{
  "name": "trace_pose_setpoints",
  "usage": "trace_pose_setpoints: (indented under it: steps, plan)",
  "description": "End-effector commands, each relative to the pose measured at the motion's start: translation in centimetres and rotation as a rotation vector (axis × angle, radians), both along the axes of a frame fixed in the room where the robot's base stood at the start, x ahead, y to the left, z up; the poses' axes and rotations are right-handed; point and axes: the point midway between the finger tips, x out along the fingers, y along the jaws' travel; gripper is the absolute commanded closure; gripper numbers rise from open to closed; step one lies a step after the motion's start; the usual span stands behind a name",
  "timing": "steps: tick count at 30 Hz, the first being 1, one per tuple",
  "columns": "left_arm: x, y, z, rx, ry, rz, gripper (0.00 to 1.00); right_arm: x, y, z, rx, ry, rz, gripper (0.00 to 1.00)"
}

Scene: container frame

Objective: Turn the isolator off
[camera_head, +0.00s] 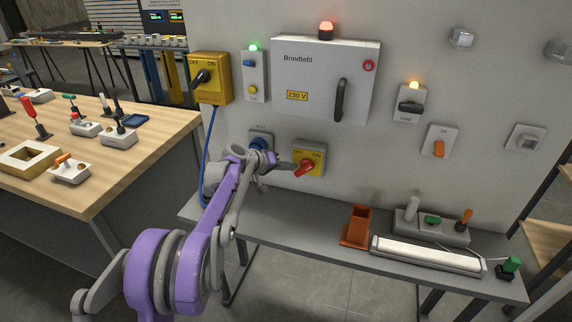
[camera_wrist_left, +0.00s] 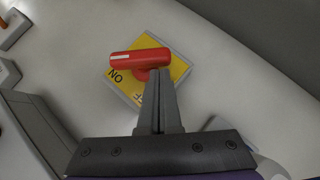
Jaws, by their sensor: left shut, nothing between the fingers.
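A yellow isolator box (camera_head: 310,158) with a red rotary handle (camera_head: 304,168) is on the wall above the grey bench, marked OFF at left and ON at right. In the left wrist view the red handle (camera_wrist_left: 137,60) lies across the yellow plate (camera_wrist_left: 180,68), its white-striped end beside the ON mark. My left gripper (camera_head: 289,166) is shut and empty at the handle's left. In the wrist view its fingertips (camera_wrist_left: 160,72) are beside the handle's hub; I cannot tell whether they touch. They partly hide the OFF mark. My right gripper is out of view.
Another yellow OFF/ON box (camera_head: 211,78) with a black handle is higher at left. A grey cabinet (camera_head: 320,85) and several switches are on the wall. The grey bench (camera_head: 300,217) holds an orange holder (camera_head: 356,226) and a white bar (camera_head: 425,255). A wooden table (camera_head: 150,142) stands left.

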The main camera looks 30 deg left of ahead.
Motion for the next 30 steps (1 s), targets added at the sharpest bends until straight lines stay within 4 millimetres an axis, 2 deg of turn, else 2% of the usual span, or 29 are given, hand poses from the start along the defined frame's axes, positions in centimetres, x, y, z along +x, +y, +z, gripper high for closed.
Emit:
trace_pose_setpoints:
  steps: [30]
  plan:
    - [-0.06, 0.15, -0.71, -0.127, -0.030, -0.001, 1.00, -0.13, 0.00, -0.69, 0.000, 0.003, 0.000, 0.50]
